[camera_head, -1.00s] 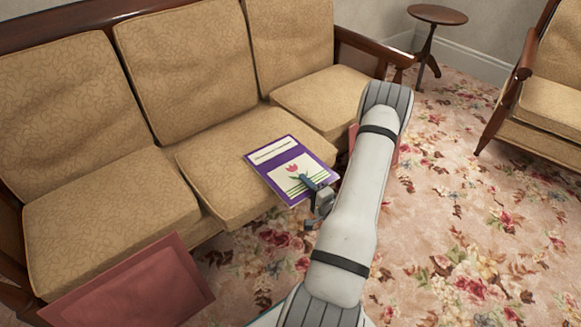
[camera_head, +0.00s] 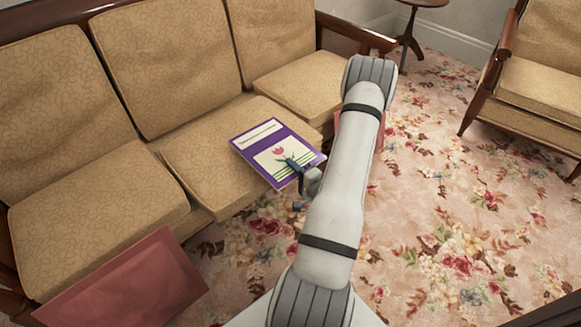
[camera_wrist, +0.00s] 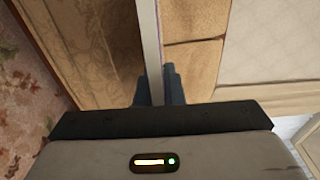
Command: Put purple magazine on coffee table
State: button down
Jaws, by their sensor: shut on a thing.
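The purple magazine (camera_head: 252,142) has a white title band and a pink tulip on its cover. My gripper (camera_head: 297,168) is shut on its near lower edge and holds it out by the front of the sofa's middle seat. In the wrist view the magazine (camera_wrist: 151,45) shows edge-on as a thin pale strip between my fingers (camera_wrist: 160,85). Whether it touches the seat cushion I cannot tell. No coffee table can be made out for sure; a dark edge (camera_head: 560,312) shows at the bottom right corner.
A tan three-seat sofa (camera_head: 155,60) stands behind the magazine. A red panel-like thing (camera_head: 125,285) is at the lower left. A small round side table (camera_head: 425,3) and an armchair (camera_head: 540,85) stand at the back right. Flowered carpet (camera_head: 450,200) lies open on the right.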

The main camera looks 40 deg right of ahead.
notch_tip(320, 180, up, 7)
jog(key=shift+r+p, duration=0.2)
jog(key=shift+p, duration=0.9)
jog(key=w+a+r+n+g+y, duration=0.1)
jog(key=w+a+r+n+y, duration=0.2)
jog(key=a, duration=0.6)
jog(key=w+a+r+n+y, duration=0.1)
jog(key=w+a+r+y, duration=0.15)
jog(key=w+a, duration=0.5)
jog(key=w+a+r+n+g+y, duration=0.15)
jog(key=a+y, duration=0.25)
jog(key=a, duration=0.7)
notch_tip(320, 180, up, 22)
jog(key=p, duration=2.9)
jog(key=shift+w+d+p, duration=0.15)
jog(key=shift+w+p, duration=0.25)
jog(key=shift+f+n, duration=0.1)
jog(key=shift+n, duration=0.15)
